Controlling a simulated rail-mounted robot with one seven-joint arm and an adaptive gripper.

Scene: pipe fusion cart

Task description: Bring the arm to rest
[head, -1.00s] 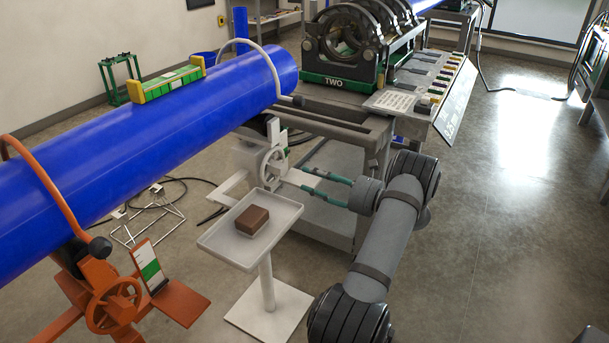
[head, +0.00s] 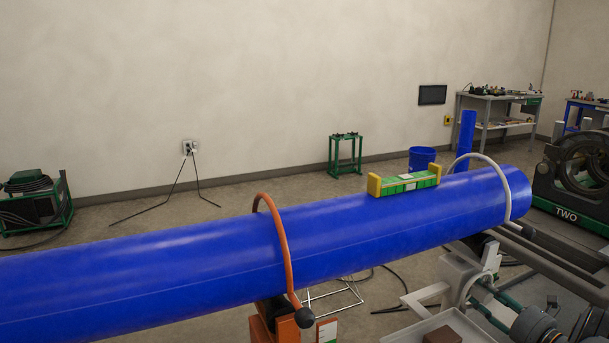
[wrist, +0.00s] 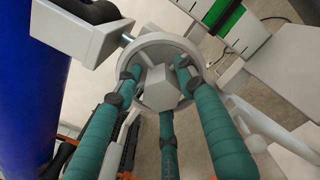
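My gripper (wrist: 158,82) has teal fingers spread apart around the hub of a pale handwheel (wrist: 188,48) in the wrist view. The fingertips are at the wheel; I cannot tell whether they touch it. No finger visibly closes on the hub. In the head view my gripper (head: 484,298) is at the lower right beside the pale pipe stand (head: 455,275), partly cut by the picture's bottom edge. The long blue pipe (head: 350,235) lies across the head view, beyond my arm.
An orange clamp (head: 283,250) and a white clamp (head: 512,188) arch over the pipe. A green and yellow level (head: 405,182) sits on top. A brown block (head: 442,336) lies on a pale tray (head: 470,328) close to my gripper. The fusion machine (head: 572,212) stands at the right.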

